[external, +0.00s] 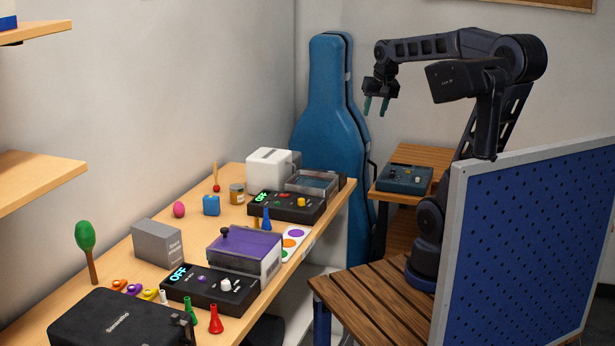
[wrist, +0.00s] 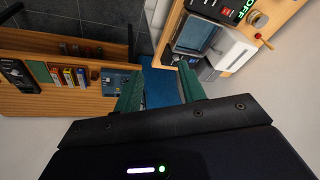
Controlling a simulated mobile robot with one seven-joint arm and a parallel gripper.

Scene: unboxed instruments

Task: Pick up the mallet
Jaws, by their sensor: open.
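The mallet looks like a thin wooden stick with a small red ball head (external: 216,188). It stands head down near the back left edge of the long table, by the wall. In the wrist view, its red head (wrist: 258,36) shows at the upper right. My gripper (external: 376,106) is raised high in front of the blue case, far right of the mallet. Its green fingers (wrist: 161,68) are spread apart with nothing between them.
The long wooden table (external: 130,244) is crowded with a jar (external: 237,194), a white device (external: 269,171), black control boxes (external: 286,206) and a green-headed maraca (external: 86,240). A blue instrument case (external: 325,120) stands behind. A blue pegboard (external: 530,240) stands at the right.

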